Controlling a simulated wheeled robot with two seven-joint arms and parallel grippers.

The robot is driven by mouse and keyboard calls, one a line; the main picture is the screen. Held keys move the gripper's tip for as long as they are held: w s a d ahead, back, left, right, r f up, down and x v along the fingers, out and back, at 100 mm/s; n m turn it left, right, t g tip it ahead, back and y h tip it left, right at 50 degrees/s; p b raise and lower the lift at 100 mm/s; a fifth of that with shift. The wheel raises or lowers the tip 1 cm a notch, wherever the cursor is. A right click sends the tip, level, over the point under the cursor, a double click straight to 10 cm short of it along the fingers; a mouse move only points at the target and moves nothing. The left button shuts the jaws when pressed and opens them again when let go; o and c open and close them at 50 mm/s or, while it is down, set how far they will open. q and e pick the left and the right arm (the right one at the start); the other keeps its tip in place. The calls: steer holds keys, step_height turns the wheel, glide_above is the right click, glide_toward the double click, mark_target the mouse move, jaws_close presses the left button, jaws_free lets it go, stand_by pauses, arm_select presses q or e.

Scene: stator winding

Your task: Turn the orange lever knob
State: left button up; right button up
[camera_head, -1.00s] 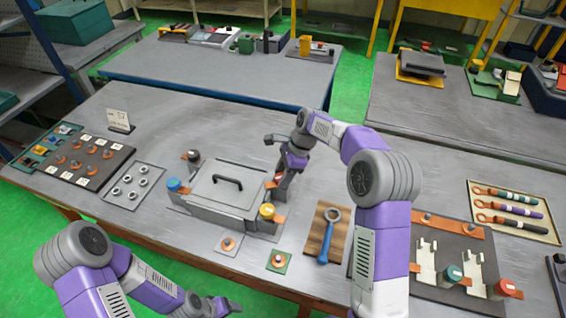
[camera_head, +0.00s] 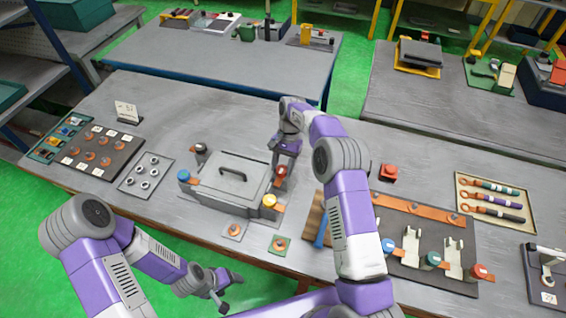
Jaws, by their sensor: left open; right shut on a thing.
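The grey box (camera_head: 226,182) with a black lid handle stands on the middle of the bench, with coloured knobs at its corners. A red-orange knob (camera_head: 281,171) with an orange tab is at its right back corner. My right gripper (camera_head: 283,166) points down over that knob and is shut on it; its fingers partly hide it. A yellow knob (camera_head: 269,201), a blue knob (camera_head: 184,175) and a black knob (camera_head: 200,148) sit at the other corners. My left gripper (camera_head: 222,296) is open and empty, low in front of the bench's front edge.
A blue-handled tool (camera_head: 321,236) lies right of the box, partly hidden by my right arm. A board of orange parts (camera_head: 104,150) is at the left. The bench behind the box is clear.

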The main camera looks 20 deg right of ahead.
steer(key=n, duration=0.1)
steer(key=n+h, duration=0.1)
steer(key=n, duration=0.1)
steer(key=n+g, duration=0.1)
steer(key=shift+s+a+f+n+h, duration=0.1)
steer(key=shift+f+n+h, duration=0.15)
steer(key=shift+n+h, duration=0.05)
steer(key=n+h, duration=0.2)
steer(key=n, duration=0.2)
steer(key=shift+a+n, duration=0.15)
steer(key=shift+n, duration=0.15)
steer(key=n+h, duration=0.1)
steer(key=n, duration=0.3)
steer(key=shift+a+n, duration=0.1)
steer(key=shift+n, duration=0.2)
steer(key=shift+s+a+n+t+h, duration=0.1)
steer(key=shift+n+t+h, duration=0.35)
steer(key=shift+n, duration=0.65)
steer(key=shift+s+n+t+h, duration=0.1)
steer(key=shift+n+t+h, duration=0.3)
steer(key=shift+n, duration=0.7)
steer(key=o, duration=1.1)
steer(key=shift+w, duration=0.15)
steer(key=shift+c, duration=0.2)
steer(key=shift+r, duration=0.1)
